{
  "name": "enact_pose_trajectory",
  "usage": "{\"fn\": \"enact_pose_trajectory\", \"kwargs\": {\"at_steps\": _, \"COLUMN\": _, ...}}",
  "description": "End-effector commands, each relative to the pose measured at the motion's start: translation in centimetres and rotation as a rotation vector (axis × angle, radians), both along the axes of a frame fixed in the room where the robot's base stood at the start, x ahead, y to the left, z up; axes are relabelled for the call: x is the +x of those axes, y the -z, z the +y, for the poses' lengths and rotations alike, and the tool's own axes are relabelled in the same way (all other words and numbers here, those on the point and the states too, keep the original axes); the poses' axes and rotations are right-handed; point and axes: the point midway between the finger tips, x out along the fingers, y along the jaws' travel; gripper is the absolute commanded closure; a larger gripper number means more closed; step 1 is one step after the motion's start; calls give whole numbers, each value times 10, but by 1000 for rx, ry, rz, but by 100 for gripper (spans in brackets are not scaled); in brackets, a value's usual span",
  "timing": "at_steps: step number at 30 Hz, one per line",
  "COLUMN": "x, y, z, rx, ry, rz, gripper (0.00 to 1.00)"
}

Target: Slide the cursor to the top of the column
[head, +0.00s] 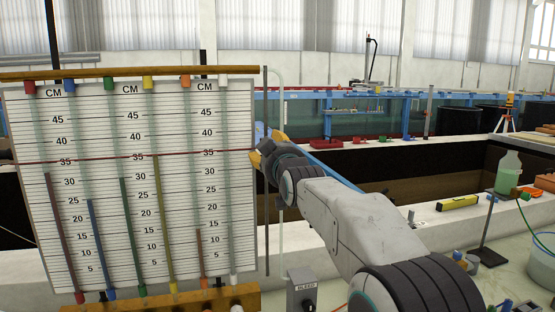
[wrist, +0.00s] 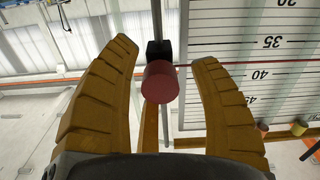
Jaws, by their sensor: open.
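The cursor shows in the wrist view as a dark red round knob (wrist: 160,82) on a black slider block (wrist: 158,48), on a thin upright column (wrist: 157,15). In the head view the column (head: 266,220) stands at the right edge of the scale board. A red line (head: 110,160) runs from the cursor across the board near the 35 mark. My gripper (head: 261,149) is at the column at the line's height and hides the cursor there. In the wrist view my gripper (wrist: 165,52) is open, one yellow finger on each side of the knob, with gaps on both sides.
The scale board (head: 105,120) with several coloured tubes stands left of my gripper. A wooden rail (head: 130,73) runs along its top, near the column's upper end. A pale pipe (head: 281,100) rises just right of the column. A grey box (head: 302,288) marked BLEED stands below.

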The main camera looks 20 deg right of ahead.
Motion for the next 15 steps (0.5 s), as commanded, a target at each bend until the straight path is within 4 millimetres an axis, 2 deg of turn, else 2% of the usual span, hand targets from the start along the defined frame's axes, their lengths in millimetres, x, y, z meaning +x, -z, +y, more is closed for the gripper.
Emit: {"fn": "enact_pose_trajectory", "kwargs": {"at_steps": 15, "x": -74, "y": -1, "z": 0, "rx": 0, "ry": 0, "rz": -2, "gripper": 43}}
